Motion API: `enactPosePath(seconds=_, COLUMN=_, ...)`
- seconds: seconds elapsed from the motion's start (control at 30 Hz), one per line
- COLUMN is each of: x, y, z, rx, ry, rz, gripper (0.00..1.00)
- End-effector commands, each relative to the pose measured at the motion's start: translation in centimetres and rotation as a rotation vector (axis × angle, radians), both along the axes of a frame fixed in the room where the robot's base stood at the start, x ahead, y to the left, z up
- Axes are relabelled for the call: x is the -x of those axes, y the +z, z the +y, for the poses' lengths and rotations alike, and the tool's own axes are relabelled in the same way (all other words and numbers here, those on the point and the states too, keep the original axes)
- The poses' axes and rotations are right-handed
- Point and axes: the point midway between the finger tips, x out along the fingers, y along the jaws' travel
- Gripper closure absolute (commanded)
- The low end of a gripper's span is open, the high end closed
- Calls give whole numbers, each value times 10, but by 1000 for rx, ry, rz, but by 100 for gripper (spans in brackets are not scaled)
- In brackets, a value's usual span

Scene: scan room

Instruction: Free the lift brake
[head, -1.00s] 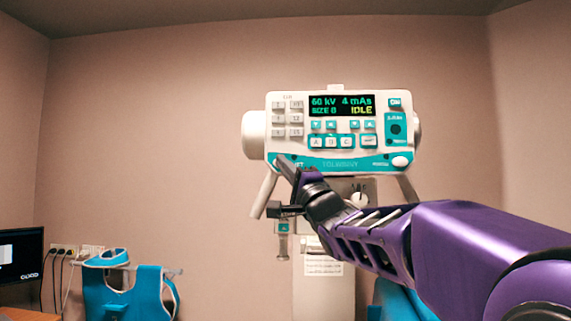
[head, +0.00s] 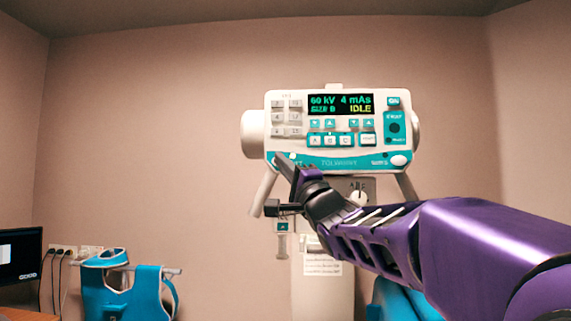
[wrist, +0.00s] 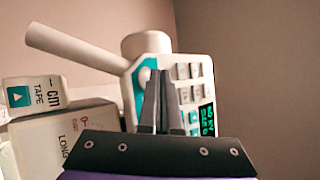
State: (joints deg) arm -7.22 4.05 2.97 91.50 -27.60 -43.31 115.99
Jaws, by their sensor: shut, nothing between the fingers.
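The X-ray tube head's control panel (head: 340,103) faces me, white with a teal lower strip, and its display reads 60 kV, 4 mAs, IDLE. My gripper (head: 280,157) is shut and empty, its dark fingertips at the strip's lower left end. The fingers partly hide a label and whatever control sits there. I cannot tell whether they touch it. In the wrist view, my gripper (wrist: 156,74) points at the teal strip (wrist: 140,82), with the fingers over it. A white oval knob (head: 399,160) sits at the strip's right end. I see no control clearly marked as the lift brake.
White handles slope down on the left (head: 265,194) and right (head: 407,186) of the head. A tape unit (head: 283,228) hangs below, beside the white column (head: 322,290). A blue apron (head: 125,292) hangs at the left, near a monitor (head: 20,255). The wall around the head is clear.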

Motion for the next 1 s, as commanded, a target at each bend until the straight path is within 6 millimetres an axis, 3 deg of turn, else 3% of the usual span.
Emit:
enactPosePath(seconds=0.53, x=53, y=-1, z=3, rx=0, ry=1, rz=-2, gripper=100)
enactPosePath(seconds=1.0, x=57, y=3, z=3, rx=-1, ry=2, rz=-5, gripper=100)
